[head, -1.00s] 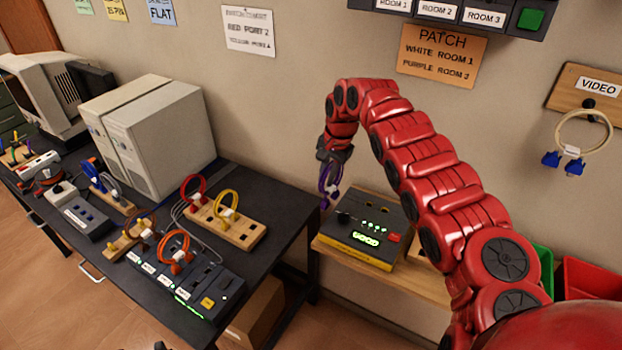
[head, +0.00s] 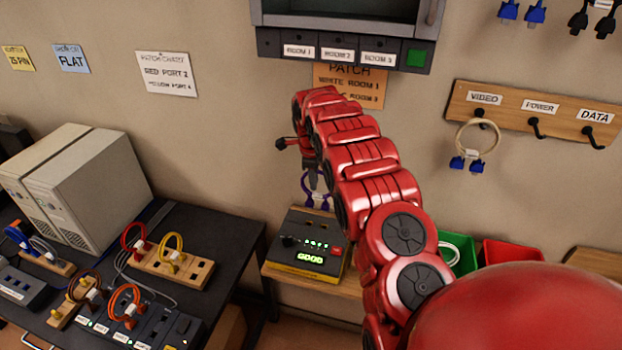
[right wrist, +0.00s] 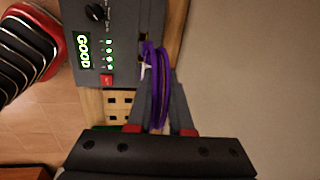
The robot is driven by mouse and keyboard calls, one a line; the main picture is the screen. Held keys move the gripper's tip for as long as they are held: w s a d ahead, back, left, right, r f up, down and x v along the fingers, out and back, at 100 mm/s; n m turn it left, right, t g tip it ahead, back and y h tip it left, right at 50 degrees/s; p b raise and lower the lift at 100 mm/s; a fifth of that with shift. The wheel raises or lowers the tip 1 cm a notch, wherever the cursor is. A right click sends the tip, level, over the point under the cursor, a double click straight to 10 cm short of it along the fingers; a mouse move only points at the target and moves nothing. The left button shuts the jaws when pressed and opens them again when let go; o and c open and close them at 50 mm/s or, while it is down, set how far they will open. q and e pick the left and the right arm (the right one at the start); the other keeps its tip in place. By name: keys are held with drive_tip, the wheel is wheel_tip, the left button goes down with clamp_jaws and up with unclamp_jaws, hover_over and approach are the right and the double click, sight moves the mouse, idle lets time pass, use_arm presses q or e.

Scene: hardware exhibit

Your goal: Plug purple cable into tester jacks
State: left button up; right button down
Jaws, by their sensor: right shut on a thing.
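The purple cable (head: 317,190) is a looped cable held at the back edge of the tester (head: 304,244). The tester is a dark box with a yellow front edge, green lights and a lit "GOOD" display. My right gripper (head: 316,178) points down, shut on the cable. In the right wrist view, the purple cable (right wrist: 161,90) runs up from between the fingers of the right gripper (right wrist: 160,130) over the tester's edge (right wrist: 112,45). Dark jack slots show beside the cable there; I cannot tell whether a plug is seated. My left gripper is out of view.
A wooden block with dark holes (right wrist: 118,106) lies beside the tester. The black table (head: 225,228) at left holds computer towers (head: 85,185) and cable blocks. A green bin (head: 462,254) and a red bin (head: 512,253) stand right. A cabinet (head: 345,45) hangs above.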

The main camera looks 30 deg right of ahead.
sight(313, 194)
drive_tip(key=shift+f+b, duration=0.65)
drive_tip(key=shift+f, duration=0.2)
drive_tip(key=shift+f+p, duration=0.5)
drive_tip(key=shift+f, duration=1.5)
drive_tip(key=shift+w+r+b, duration=0.1)
drive_tip(key=shift+b, duration=0.3)
drive_tip(key=shift+b, duration=0.65)
